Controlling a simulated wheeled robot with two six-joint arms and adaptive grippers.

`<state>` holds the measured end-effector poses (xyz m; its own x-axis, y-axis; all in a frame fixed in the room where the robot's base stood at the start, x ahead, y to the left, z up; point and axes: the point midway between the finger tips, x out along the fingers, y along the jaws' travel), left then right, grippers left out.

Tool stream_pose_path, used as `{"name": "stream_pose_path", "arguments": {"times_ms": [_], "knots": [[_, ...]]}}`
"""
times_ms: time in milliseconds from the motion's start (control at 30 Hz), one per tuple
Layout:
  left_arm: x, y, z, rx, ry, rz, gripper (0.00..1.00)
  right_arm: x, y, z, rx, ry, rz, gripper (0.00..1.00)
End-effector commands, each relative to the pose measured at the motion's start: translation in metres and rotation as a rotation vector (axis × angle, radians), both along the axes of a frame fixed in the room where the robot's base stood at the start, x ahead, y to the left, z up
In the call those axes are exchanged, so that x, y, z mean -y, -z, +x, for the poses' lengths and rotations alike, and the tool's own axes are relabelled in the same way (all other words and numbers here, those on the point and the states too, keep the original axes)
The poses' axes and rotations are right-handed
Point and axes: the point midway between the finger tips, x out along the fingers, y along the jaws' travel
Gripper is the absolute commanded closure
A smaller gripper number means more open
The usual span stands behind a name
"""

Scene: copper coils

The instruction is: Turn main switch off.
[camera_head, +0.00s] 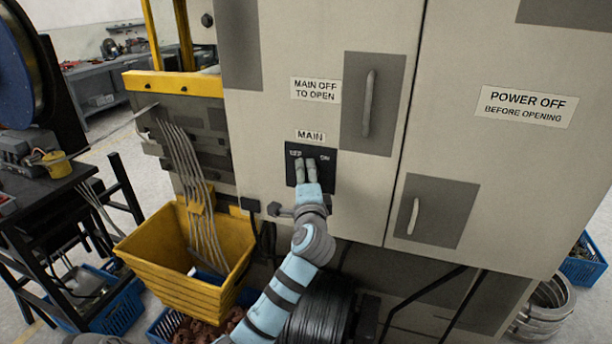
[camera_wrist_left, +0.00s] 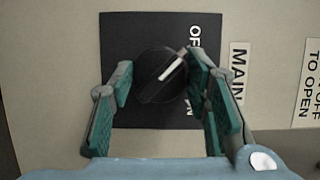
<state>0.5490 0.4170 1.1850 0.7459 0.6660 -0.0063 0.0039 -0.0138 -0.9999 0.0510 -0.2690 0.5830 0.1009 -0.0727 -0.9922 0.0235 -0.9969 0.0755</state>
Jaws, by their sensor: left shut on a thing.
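The main switch is a round black knob (camera_wrist_left: 150,92) with a white pointer line on a dark square plate (camera_head: 294,153) under the MAIN label (camera_head: 311,134). The plate also shows in the left wrist view (camera_wrist_left: 125,30). OFF is printed at the plate's left and ON at its right in the head view. In the left wrist view the pointer slants toward the OFF side. My left gripper (camera_head: 305,165) is at the plate, its two fingers on either side of the knob and shut on it. In the head view the fingers hide most of the knob. My right gripper is not in view.
The cabinet has two recessed handles (camera_head: 368,103) and (camera_head: 413,216), and warning labels. A small grey latch (camera_head: 282,210) sits just below the plate. Yellow bins (camera_head: 190,262) and hanging cables stand at the left. A black coil (camera_head: 320,305) lies below my arm.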

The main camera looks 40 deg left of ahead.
Motion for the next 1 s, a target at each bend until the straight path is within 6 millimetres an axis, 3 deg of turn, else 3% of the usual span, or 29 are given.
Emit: {"name": "stream_pose_path", "arguments": {"times_ms": [300, 333, 433, 767, 867, 1000], "knots": [[0.0, -0.001, 0.0, 0.005, 0.001, 0.0, 0.85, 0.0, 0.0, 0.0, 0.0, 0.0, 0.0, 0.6], [0.0, -0.001, 0.0, 0.005, 0.001, 0.0, 0.54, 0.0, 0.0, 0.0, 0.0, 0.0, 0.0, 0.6], [0.0, -0.001, 0.0, 0.004, 0.001, 0.0, 0.39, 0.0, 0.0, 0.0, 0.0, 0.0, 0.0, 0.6], [0.002, 0.0, -0.002, 0.003, 0.001, 0.0, 0.39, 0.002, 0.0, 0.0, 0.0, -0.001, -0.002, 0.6], [0.011, 0.0, -0.01, 0.001, 0.003, -0.001, 0.39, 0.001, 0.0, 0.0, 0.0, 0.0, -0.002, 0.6], [0.035, 0.001, -0.037, 0.003, 0.003, -0.004, 0.39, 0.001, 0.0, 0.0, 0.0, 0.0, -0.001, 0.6]]}}
